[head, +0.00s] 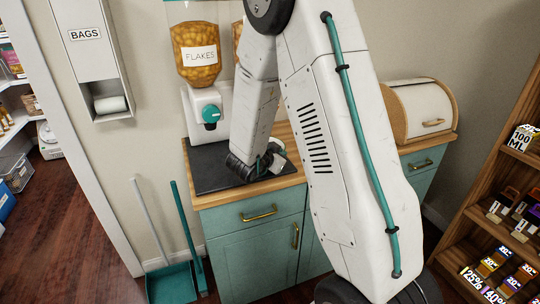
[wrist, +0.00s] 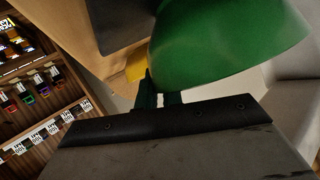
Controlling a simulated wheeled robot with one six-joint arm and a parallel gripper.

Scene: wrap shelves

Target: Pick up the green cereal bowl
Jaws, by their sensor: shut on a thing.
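The green cereal bowl (wrist: 228,45) fills the upper right of the wrist view, large and close. It looks tilted in that view. My gripper (wrist: 157,92) is shut on the bowl; its dark fingers meet the bowl's lower left edge. In the head view the end of my arm is over the dark mat on the wooden counter. The bowl cannot be made out there, as my arm hides that spot.
A cereal dispenser labelled FLAKES (head: 197,55) stands behind the dark mat (head: 215,174). A bread box (head: 420,108) is on the counter at right. Shelves (head: 500,235) of small goods stand far right. A teal dustpan (head: 170,283) and broom are at left.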

